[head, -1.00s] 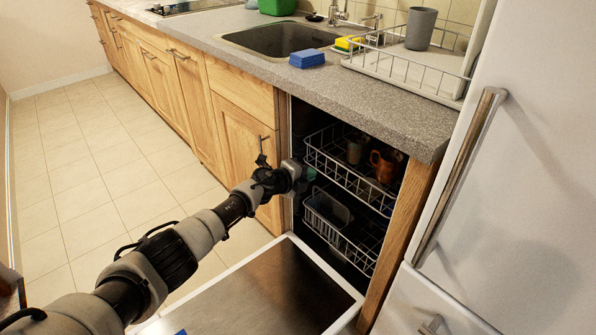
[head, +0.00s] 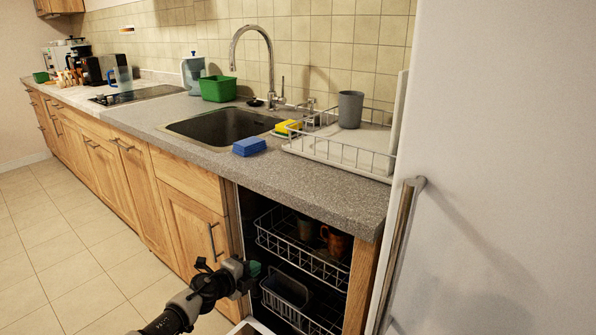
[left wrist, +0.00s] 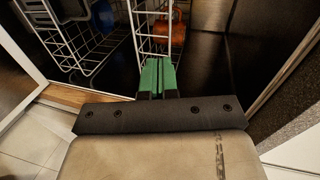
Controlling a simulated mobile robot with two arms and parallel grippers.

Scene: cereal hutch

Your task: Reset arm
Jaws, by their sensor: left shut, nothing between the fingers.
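My left gripper (head: 258,268) is at the opening of the dishwasher, by its left side, in front of the racks. In the left wrist view its green fingertips (left wrist: 157,76) are together with nothing between them. The upper rack (head: 300,255) holds an orange-brown mug (head: 335,241) and a darker cup (head: 305,228). The mug also shows beyond the fingertips in the left wrist view (left wrist: 170,33). My right gripper is not in view.
The dishwasher door is down, mostly below the head view. The counter (head: 310,190) above holds a blue sponge (head: 249,146), a sink (head: 225,125), a green tub (head: 218,88) and a dish rack (head: 340,150) with a grey cup (head: 350,109). A fridge (head: 490,200) stands at right; floor at left is clear.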

